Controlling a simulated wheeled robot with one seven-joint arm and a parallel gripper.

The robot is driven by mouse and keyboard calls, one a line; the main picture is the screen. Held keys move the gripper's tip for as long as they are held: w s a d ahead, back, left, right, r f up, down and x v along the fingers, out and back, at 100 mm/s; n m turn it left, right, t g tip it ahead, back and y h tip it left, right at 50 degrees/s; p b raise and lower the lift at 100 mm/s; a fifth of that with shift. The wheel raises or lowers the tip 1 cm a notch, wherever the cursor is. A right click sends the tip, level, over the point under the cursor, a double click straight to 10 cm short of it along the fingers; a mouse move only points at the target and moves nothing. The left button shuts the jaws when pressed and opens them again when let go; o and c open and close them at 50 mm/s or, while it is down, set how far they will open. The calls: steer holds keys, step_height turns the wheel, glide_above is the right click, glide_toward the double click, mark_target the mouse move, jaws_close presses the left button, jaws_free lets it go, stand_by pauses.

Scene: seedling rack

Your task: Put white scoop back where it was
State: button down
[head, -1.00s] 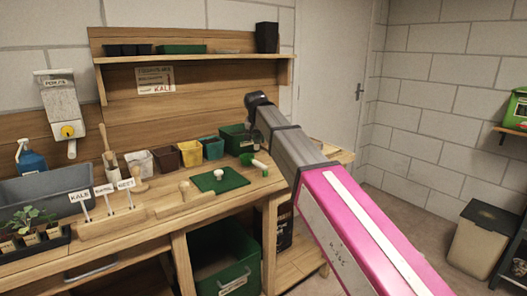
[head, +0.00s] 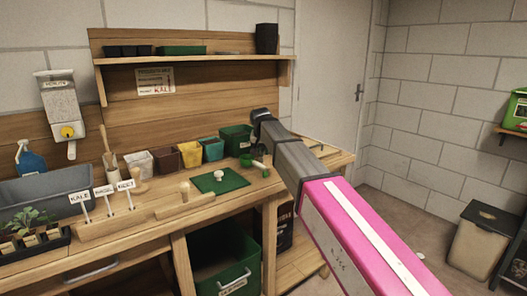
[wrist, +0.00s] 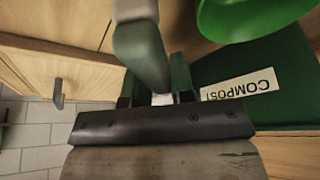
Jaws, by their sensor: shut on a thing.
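The scoop runs up from between the fingers and is cut off by the top edge. A bright green rounded bowl (wrist: 252,14) shows to the right of it. In the head view, a green bowl (head: 246,160) and a small pale piece show at the bench's right end, beside the green bin (head: 236,138). My arm partly hides this spot, and the fingers are hard to make out there. I cannot tell whether the scoop touches the bench.
The wrist view shows a dark green bin with a COMPOST label (wrist: 240,84). Brown, yellow and teal pots (head: 190,154) line the bench's back. A green mat (head: 220,181) with a white knob lies left of my gripper. A large green crate (head: 222,262) stands below.

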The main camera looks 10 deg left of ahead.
steer(key=shift+f, duration=0.5)
steer(key=c, duration=1)
jaws_free()
steer(key=v, duration=1.3)
steer(key=shift+w+r, duration=0.1)
steer(key=shift+w, duration=0.15)
